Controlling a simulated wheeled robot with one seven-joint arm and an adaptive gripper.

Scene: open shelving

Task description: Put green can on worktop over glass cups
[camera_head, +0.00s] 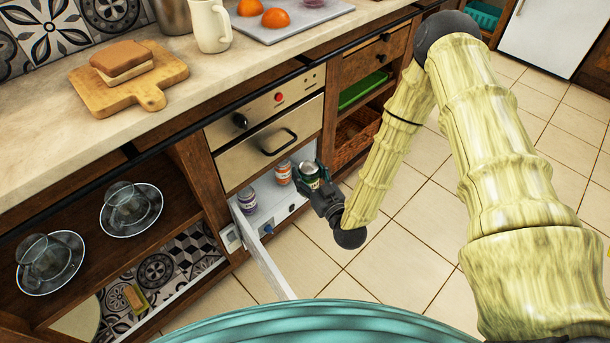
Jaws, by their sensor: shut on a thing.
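A green can (309,172) with a pale metal top is in my gripper (318,186), at the right side of an open low white compartment. My gripper is shut on the can; the fingers hide part of its side. The worktop (50,155) is the pale stone counter running along the upper left, well above the gripper. Two glass cups on saucers stand on the open shelf under it at left: one cup (124,199) farther back and one cup (42,256) nearer.
An orange-labelled can (283,174) and a purple-labelled jar (247,201) stand in the compartment. Its open white door (262,258) juts out. A cutting board (146,92) with a sandwich, a cream pitcher (209,25) and a tray (291,24) with oranges occupy the worktop. Its left front is clear.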

